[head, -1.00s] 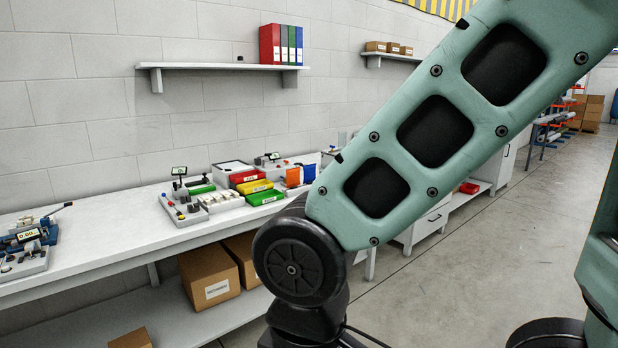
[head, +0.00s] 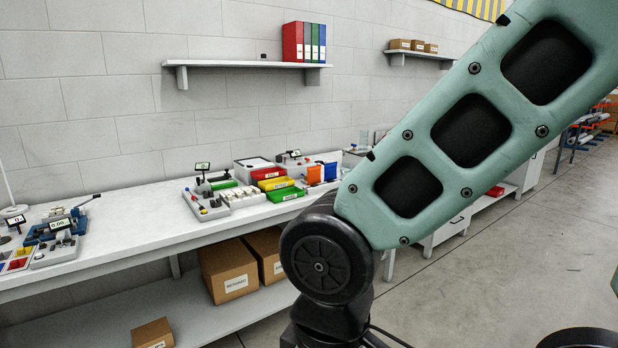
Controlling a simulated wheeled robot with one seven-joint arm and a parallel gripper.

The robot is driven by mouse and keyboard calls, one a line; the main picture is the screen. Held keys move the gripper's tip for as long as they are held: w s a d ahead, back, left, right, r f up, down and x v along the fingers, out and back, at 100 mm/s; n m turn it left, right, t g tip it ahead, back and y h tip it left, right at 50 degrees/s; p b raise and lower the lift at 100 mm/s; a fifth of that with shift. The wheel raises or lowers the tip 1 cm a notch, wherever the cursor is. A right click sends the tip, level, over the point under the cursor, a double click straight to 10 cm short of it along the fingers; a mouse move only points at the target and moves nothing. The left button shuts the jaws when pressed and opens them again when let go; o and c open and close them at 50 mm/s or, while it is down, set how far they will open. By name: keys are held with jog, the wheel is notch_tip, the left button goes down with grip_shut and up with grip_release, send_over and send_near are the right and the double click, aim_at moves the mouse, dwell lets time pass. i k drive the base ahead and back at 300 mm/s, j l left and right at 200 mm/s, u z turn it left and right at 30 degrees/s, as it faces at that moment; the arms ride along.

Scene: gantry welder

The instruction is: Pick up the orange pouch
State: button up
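An orange item (head: 314,175), which looks like the orange pouch, stands on the white workbench (head: 120,249) against the wall in the head view. A blue item (head: 330,171) is right beside it on its right. Colored bins, the green one (head: 286,194) in front, sit just left of the orange item. My gripper is not in view.
Small instruments with displays (head: 203,167) stand on the bench left of the bins. Cardboard boxes (head: 230,272) sit on the lower shelf. A wall shelf (head: 240,64) with binders (head: 293,41) hangs above. The floor at right (head: 470,275) is open.

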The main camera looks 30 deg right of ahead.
aim_at(314, 176)
jog(key=i+l+z, duration=0.45)
jog(key=i, duration=1.1)
jog(key=i+z, duration=0.45)
jog(key=i, duration=1.15)
